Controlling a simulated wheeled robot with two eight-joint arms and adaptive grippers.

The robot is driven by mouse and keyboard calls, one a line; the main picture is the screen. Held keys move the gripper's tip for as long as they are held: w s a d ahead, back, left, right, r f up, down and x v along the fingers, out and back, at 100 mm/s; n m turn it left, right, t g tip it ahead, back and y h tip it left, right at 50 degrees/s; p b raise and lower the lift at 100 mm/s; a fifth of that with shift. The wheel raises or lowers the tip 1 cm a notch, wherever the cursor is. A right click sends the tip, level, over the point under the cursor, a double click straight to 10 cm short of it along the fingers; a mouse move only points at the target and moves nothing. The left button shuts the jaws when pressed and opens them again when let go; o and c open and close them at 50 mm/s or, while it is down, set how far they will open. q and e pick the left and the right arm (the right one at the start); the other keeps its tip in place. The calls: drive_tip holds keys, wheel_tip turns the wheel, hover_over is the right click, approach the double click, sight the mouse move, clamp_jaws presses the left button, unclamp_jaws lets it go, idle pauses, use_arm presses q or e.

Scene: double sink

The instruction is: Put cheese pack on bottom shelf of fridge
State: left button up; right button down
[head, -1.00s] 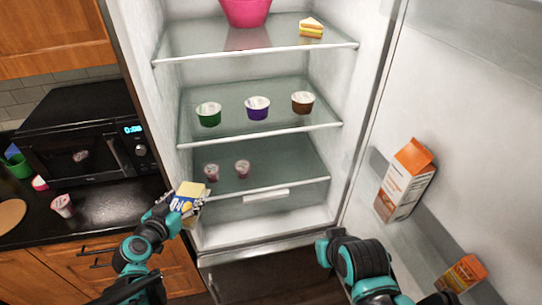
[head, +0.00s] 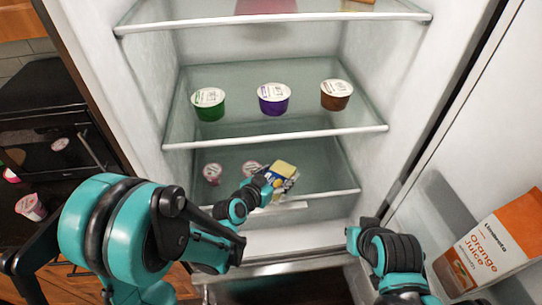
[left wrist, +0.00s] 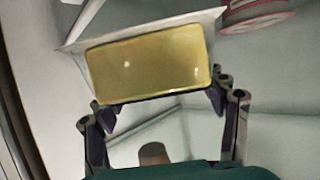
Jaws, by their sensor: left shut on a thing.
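The cheese pack (head: 284,170), yellow with blue and white, is over the front part of the fridge's bottom shelf (head: 325,160), right of two small pink-lidded cups. My left gripper (head: 270,183) is shut on it. In the left wrist view, the pack's yellow window (left wrist: 150,62) faces the camera between the two fingers (left wrist: 162,106). I cannot tell whether the pack touches the shelf. My right arm (head: 385,255) shows at the lower right; its gripper is out of view.
One small cup (head: 212,173) stands left on the bottom shelf; another (head: 252,168) is just behind the gripper. Green, purple (head: 273,98) and brown cups stand on the shelf above. The open door at right holds an orange juice carton (head: 490,250). The bottom shelf's right side is clear.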

use_arm(q)
drive_tip(key=shift+m+h, duration=0.6)
drive_tip(key=shift+h, duration=0.1)
drive_tip(key=d+f, duration=0.1)
drive_tip(key=d, duration=0.2)
drive_tip(key=d+f, duration=0.1)
drive_tip(key=d, duration=0.2)
drive_tip(key=s+d+f, duration=0.1)
drive_tip(key=d, duration=0.2)
drive_tip(key=shift+d, duration=0.1)
drive_tip(key=w+d, duration=0.1)
drive_tip(key=w+d+p, duration=0.1)
drive_tip(key=w, duration=0.1)
drive_tip(key=shift+w+f, duration=0.1)
drive_tip(key=b, duration=0.2)
hover_over(327, 168)
drive_tip(key=shift+f, duration=0.15)
wheel_tip(327, 168, down, 4)
drive_tip(key=shift+r+b, duration=0.2)
drive_tip(key=shift+b, duration=0.85)
drive_tip(key=shift+r, duration=0.1)
drive_tip(key=o, duration=1.6)
